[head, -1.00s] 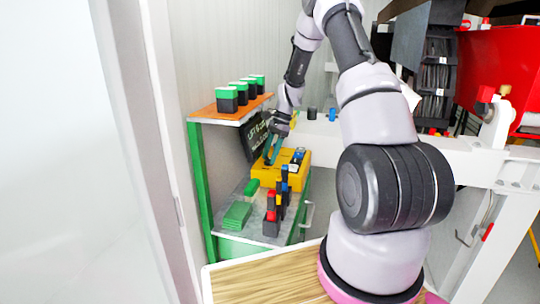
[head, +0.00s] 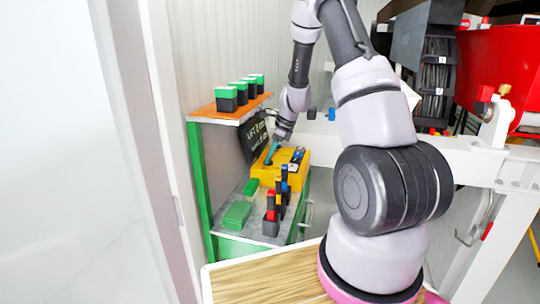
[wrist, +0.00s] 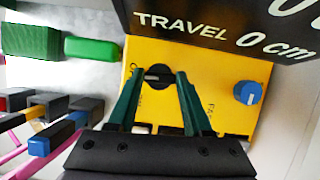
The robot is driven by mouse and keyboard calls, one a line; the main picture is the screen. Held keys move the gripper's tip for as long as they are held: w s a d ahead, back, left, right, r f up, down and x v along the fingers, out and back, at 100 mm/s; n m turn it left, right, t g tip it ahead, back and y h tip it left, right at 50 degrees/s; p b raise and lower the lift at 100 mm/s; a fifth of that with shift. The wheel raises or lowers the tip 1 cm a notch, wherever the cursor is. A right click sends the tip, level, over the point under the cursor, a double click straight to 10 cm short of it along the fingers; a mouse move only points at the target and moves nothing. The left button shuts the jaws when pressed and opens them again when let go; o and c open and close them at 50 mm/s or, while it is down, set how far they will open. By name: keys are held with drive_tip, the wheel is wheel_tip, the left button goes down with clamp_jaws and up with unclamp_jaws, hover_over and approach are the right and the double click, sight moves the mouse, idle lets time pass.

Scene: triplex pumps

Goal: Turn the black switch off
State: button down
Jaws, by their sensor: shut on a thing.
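The yellow control box (head: 262,183) sits on the grey shelf, and fills the middle of the wrist view (wrist: 210,72). The round black switch (wrist: 157,76) is on its face, with a pale pointer line lying roughly sideways in the wrist view. My gripper (wrist: 159,80) has its two dark green fingers on either side of the switch, shut on it. In the head view my gripper (head: 270,153) reaches down to the box, and the switch is too small to make out there. A blue knob (wrist: 248,93) is on the same box, to the right of my fingers.
A black display (wrist: 230,30) reading "TRAVEL 0 cm" stands close beyond the box. Green blocks (head: 237,215) and several red, yellow and blue-topped pieces (head: 271,215) stand nearby on the shelf. Black-and-green blocks (head: 227,99) sit on the upper wooden shelf.

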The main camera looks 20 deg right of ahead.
drive_tip(key=shift+m, duration=0.5)
drive_tip(key=c, duration=0.6)
unclamp_jaws()
drive_tip(key=shift+t, duration=0.3)
drive_tip(key=v, duration=0.4)
drive_tip(key=shift+d+r, duration=0.1)
drive_tip(key=shift+r, duration=0.25)
drive_tip(key=s+d, duration=0.7)
drive_tip(key=d, duration=0.3)
drive_tip(key=shift+r, duration=0.1)
